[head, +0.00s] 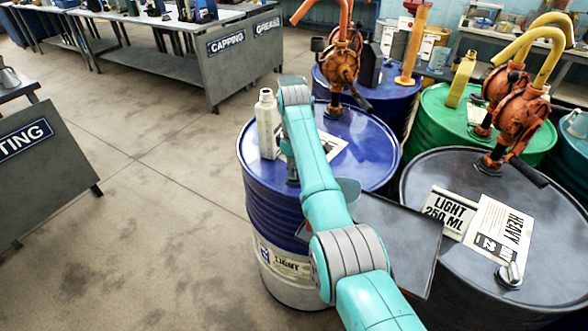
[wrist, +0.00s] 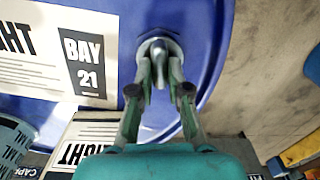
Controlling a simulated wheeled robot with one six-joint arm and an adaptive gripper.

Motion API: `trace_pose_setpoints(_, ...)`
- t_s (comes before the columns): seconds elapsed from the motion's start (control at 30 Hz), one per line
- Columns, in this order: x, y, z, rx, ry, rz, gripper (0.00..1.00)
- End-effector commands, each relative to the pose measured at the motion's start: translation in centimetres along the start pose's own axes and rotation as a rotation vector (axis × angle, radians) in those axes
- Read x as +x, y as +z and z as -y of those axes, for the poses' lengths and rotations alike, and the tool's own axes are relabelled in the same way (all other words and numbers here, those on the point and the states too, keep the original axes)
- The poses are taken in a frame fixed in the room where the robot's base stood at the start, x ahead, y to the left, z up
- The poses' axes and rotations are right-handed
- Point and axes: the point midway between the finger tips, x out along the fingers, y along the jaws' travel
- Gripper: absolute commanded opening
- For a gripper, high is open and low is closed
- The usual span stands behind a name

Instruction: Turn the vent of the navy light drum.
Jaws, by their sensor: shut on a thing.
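The navy drum (head: 372,158) stands in the middle of the head view, with a LIGHT label (head: 284,262) on its lower side. Its blue top (wrist: 207,30) also shows in the wrist view. The vent (wrist: 158,46) is a small metal fitting near the rim of that top. My gripper (wrist: 161,70) is shut on the vent, one finger on each side of its tab.
A cream bottle (head: 268,128) and an orange pump (head: 343,62) stand on the navy drum. A dark tray (head: 415,240) sits beside it. A grey drum (head: 540,285) stands at right, a green drum (head: 432,120) behind. Open floor (head: 150,220) lies to the left.

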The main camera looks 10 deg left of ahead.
Motion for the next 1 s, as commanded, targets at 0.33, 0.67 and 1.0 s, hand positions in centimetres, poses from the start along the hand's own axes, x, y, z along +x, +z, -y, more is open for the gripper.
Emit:
trace_pose_setpoints(0.33, -0.07, -0.03, -0.02, -0.039, 0.002, -0.001, 0.00)
trace_pose_setpoints(0.67, -0.08, -0.03, -0.03, -0.038, 0.002, -0.001, 0.32)
trace_pose_setpoints(1.0, -0.09, -0.01, 0.00, -0.037, 0.001, -0.001, 0.42)
